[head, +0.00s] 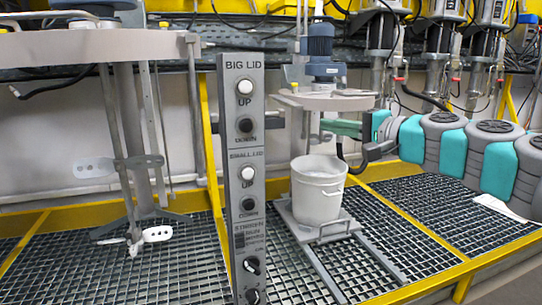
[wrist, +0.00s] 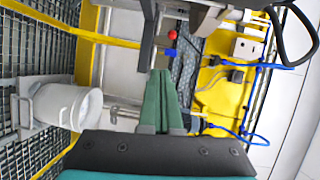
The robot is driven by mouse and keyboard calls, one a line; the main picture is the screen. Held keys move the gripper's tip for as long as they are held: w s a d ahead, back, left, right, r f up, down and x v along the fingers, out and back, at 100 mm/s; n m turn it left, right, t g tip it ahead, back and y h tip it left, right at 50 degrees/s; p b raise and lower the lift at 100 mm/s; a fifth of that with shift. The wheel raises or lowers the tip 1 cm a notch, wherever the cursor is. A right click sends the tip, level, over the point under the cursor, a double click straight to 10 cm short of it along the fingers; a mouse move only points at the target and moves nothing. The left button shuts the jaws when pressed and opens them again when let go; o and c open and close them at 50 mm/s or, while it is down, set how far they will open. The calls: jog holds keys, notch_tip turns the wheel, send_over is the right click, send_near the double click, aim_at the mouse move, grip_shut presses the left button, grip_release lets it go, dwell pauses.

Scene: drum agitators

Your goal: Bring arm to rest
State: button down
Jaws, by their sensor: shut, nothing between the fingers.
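My gripper (head: 326,126) is shut and empty. In the head view its green fingers point left, just above and behind the white bucket (head: 318,188), below the small lid (head: 326,100) with its blue motor (head: 321,42). In the wrist view the green fingers (wrist: 163,80) lie together, with the white bucket (wrist: 68,106) on its side of the picture at left. The bucket stands upright on a grey platform (head: 337,231); the gripper looks apart from it. My teal and grey arm stretches in from the right.
A grey control post (head: 243,180) with buttons labelled for the big and small lids stands in front. The big lid (head: 95,47) and its agitator (head: 135,180) are at left. Yellow rails (head: 420,220) frame the grating floor (head: 420,205). Motors and cables line the back wall.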

jog(key=s+a+f+n+g+h+p, duration=0.2)
jog(key=s+a+f+n+g, duration=0.2)
jog(key=s+a+f, duration=0.4)
jog(key=s+a+f+n+g+h+p, duration=0.2)
jog(key=s+a+f+n+g, duration=0.15)
jog(key=s+f, duration=0.45)
jog(key=s+d+f+g+h+p, duration=0.1)
jog(key=s+d+f+g+h, duration=0.1)
jog(key=s+d+f, duration=0.2)
jog(key=s+d+f+n+g+h+p, duration=0.1)
jog(key=s+d+f+g+h, duration=0.1)
jog(key=s, duration=0.9)
jog(key=s+d+f+g+h+p, duration=0.1)
jog(key=s+d+f+g+h, duration=0.2)
jog(key=s+d+f, duration=0.3)
jog(key=shift+s+d+f+h, duration=0.3)
jog(key=shift+s+d, duration=0.5)
jog(key=shift+s, duration=0.4)
